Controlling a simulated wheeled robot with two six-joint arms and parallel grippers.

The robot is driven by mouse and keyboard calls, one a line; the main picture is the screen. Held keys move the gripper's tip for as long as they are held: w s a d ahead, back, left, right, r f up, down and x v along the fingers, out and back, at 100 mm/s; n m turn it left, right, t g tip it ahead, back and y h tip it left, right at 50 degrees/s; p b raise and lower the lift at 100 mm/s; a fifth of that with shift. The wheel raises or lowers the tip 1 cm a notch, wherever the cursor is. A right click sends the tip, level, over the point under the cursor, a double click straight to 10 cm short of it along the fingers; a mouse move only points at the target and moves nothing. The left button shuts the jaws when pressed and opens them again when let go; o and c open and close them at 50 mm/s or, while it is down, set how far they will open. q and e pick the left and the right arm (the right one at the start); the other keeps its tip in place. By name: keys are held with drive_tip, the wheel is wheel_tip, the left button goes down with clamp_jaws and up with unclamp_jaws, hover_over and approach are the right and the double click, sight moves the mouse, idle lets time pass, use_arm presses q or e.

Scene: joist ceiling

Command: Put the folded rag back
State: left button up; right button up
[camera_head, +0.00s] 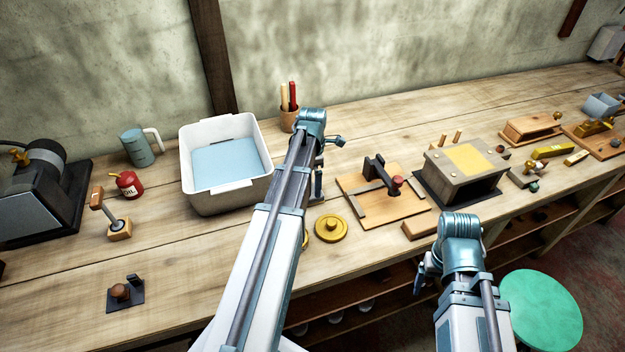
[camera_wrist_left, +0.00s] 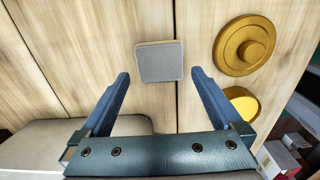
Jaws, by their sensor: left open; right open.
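A small square pad (camera_wrist_left: 159,62) with a grey top and a thin tan edge lies on the wooden bench in the left wrist view; I cannot tell for sure that it is the folded rag. My left gripper (camera_wrist_left: 160,74) is open, its fingertips on either side of the pad and apart from it. In the head view my left arm covers this spot. A flat light-blue surface (camera_head: 226,163) fills the floor of the white tub (camera_head: 216,198); cloth or liquid, I cannot tell. My right gripper (camera_head: 424,272) is at the bench's front edge, empty, its fingers partly hidden.
A brass lid (camera_head: 331,227) lies right of my left arm, near a wooden jig board (camera_head: 385,208). A pencil cup (camera_head: 289,120) stands behind. A red oil can (camera_head: 129,184) and blue mug (camera_head: 139,147) stand left. The front left bench is mostly clear.

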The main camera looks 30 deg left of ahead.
sight(312, 194)
use_arm(q)
wheel_tip(312, 194, up, 8)
drive_tip(key=p, duration=0.7)
drive_tip(key=shift+f+b, duration=0.2)
drive_tip(key=shift+b, duration=0.1)
wheel_tip(312, 194, down, 12)
drive_tip(key=b, duration=1.2)
drive_tip(key=shift+r, duration=0.2)
